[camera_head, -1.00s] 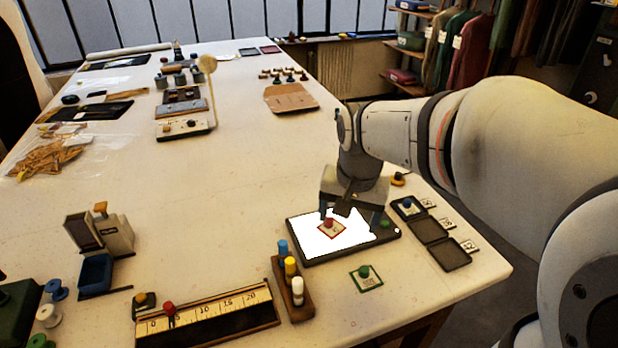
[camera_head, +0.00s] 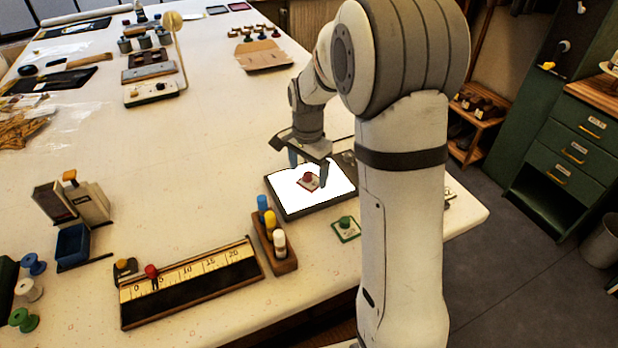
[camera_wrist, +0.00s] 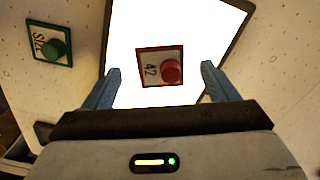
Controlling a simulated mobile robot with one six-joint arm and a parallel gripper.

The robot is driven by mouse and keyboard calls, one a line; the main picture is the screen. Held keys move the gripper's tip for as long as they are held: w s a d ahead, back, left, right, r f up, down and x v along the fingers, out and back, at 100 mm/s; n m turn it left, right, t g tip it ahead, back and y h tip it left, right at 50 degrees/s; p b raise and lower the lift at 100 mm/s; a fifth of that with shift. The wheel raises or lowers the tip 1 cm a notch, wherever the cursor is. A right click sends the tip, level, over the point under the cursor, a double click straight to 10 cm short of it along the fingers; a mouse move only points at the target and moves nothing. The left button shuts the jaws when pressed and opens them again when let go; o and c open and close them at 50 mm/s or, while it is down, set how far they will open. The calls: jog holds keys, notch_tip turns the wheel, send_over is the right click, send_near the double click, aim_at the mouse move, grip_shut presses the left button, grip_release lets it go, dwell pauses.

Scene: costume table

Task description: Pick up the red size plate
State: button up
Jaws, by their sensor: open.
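The red size plate (camera_head: 308,181) has a red border, a red knob and the number 42. It lies on the bright white light pad (camera_head: 342,178). In the wrist view the plate (camera_wrist: 148,68) sits ahead of and between my fingers. My gripper (camera_head: 308,174) is open, with a finger on either side of the plate in the head view. In the wrist view my gripper (camera_wrist: 162,85) shows its two blue fingers spread apart and nothing between them touching the plate. The fingertips' exact height above the pad is hard to tell.
A green size plate (camera_head: 346,229) lies right of a wooden rack (camera_head: 283,265) with blue, yellow and white pegs. It also shows in the wrist view (camera_wrist: 50,44). A ruler board (camera_head: 190,285) lies at the front. My arm hides the table's right part. The table's middle is clear.

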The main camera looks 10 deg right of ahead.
notch_tip(320, 180, down, 2)
jog(key=shift+f, duration=0.15)
jog(key=c, duration=1.1)
jog(key=shift+c, duration=0.2)
